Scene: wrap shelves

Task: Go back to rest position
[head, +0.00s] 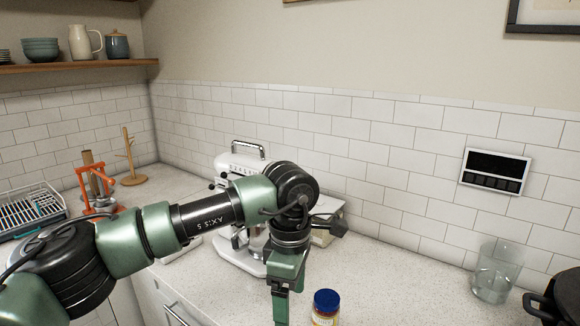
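My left arm reaches in from the left across the counter, with its elbow high and its wrist bent downward. My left gripper (281,304) points down at the bottom middle of the head view. It is seen edge-on, so its opening cannot be made out, and no held object shows. A jar with a blue lid (326,301) stands just right of the gripper, apart from it in the picture. My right gripper is not in view.
A clear glass vessel (496,272) and a dark rounded object (564,298) are at right. An orange press (97,190), wooden mug tree (131,160) and dish rack (28,209) are at left. Counter between jar and glass is clear.

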